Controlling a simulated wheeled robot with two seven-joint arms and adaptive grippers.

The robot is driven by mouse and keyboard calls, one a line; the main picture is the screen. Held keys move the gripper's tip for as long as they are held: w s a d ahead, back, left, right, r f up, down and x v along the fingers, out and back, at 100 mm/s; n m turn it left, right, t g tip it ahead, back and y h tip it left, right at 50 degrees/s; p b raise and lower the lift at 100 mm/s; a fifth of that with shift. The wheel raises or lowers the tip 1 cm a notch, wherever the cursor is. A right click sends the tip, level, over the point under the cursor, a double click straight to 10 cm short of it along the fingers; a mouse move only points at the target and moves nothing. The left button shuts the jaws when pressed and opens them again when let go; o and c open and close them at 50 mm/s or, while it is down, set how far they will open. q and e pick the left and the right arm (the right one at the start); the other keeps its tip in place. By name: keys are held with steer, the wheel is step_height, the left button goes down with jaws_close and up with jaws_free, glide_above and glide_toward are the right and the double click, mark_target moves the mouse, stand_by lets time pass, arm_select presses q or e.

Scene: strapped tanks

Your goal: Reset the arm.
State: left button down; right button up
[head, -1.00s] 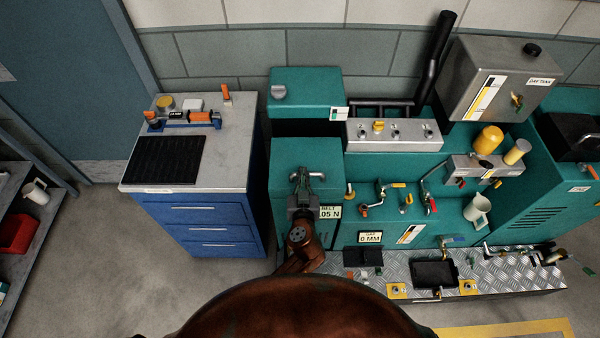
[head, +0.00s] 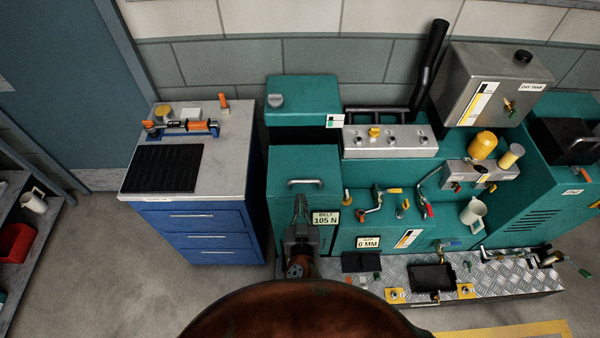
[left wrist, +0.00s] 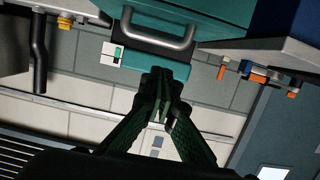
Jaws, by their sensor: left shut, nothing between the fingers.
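My left gripper (head: 300,200) is at the front of the green machine, just below the grey bar handle (head: 306,183) of a green cover (head: 285,160). Its fingers are together and hold nothing. In the left wrist view, the dark fingertips (left wrist: 163,75) meet at the middle, and the handle (left wrist: 160,32) shows beyond them with a gap in the picture. My right gripper is not in the frames.
A "105 N" belt display (head: 325,218) is right beside my gripper. Valves, a white mug (head: 473,212) and a black tray (head: 433,277) are to the right. A blue drawer cabinet (head: 205,232) stands left. Open floor (head: 110,260) lies at front left.

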arm_select(q)
steer(key=shift+a, duration=0.1)
steer(key=s+a+f+n+g+y, duration=0.15)
steer(key=a+f, duration=0.25)
steer(key=a, duration=0.4)
steer(key=s+a+f+g+y, duration=0.1)
steer(key=s+a+f+g, duration=0.2)
steer(key=a+f, duration=0.3)
steer(key=s+a+f+n+g+y, duration=0.1)
steer(key=s+a+f+g, duration=0.15)
steer(key=a, duration=0.65)
steer(key=s+a+f+m+g+h, duration=0.1)
steer(key=s+a+f+g, duration=0.2)
steer(key=s+a, duration=0.55)
steer(key=s+a+f+m+g+h, duration=0.1)
steer(key=s+a+f+g, duration=0.1)
steer(key=s+a, duration=0.65)
steer(key=s+d+f+g, duration=0.1)
steer(key=s+d+f, duration=0.15)
steer(key=f, duration=1.25)
steer(key=s+d+f, duration=0.1)
steer(key=s+f, duration=0.2)
steer(key=f, duration=1.2)
steer(key=s+f+m+g+h, duration=0.1)
steer(key=s+f, duration=1.5)
steer(key=s, duration=0.3)
steer(key=shift+d+f+g, duration=0.15)
steer(key=shift+f+g, duration=0.15)
steer(key=shift+f, duration=0.1)
